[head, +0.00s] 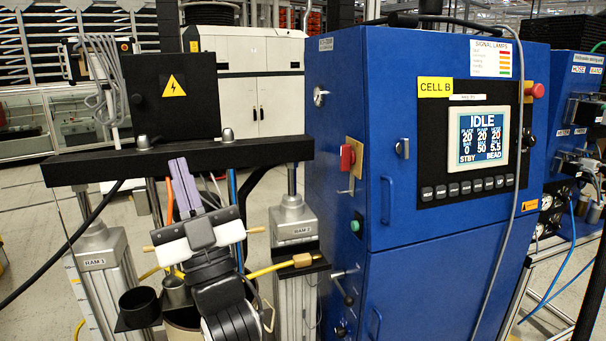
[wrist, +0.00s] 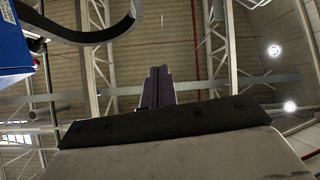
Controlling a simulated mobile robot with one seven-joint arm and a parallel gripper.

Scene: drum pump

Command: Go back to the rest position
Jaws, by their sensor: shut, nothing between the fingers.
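My gripper (head: 178,164) stands upright in front of the drum pump, its two purple-grey fingers together and pointing up. It overlaps the black crossbeam (head: 83,168) in the head view; I cannot tell the gap between them. In the wrist view the fingers of my gripper (wrist: 158,72) are side by side with nothing between them, against the ceiling. Ram 1 (head: 105,262) is left of my gripper and ram 2 (head: 293,222) is right of it. My arm hides part of the pump's middle and the drum below.
The blue cabinet (head: 410,250) with a lit screen (head: 484,138) reading IDLE fills the right. A red switch (head: 347,157) sticks out of its side. A yellow hose (head: 270,268) and a black cup (head: 140,306) are close to my arm. A black box (head: 170,95) stands on the crossbeam.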

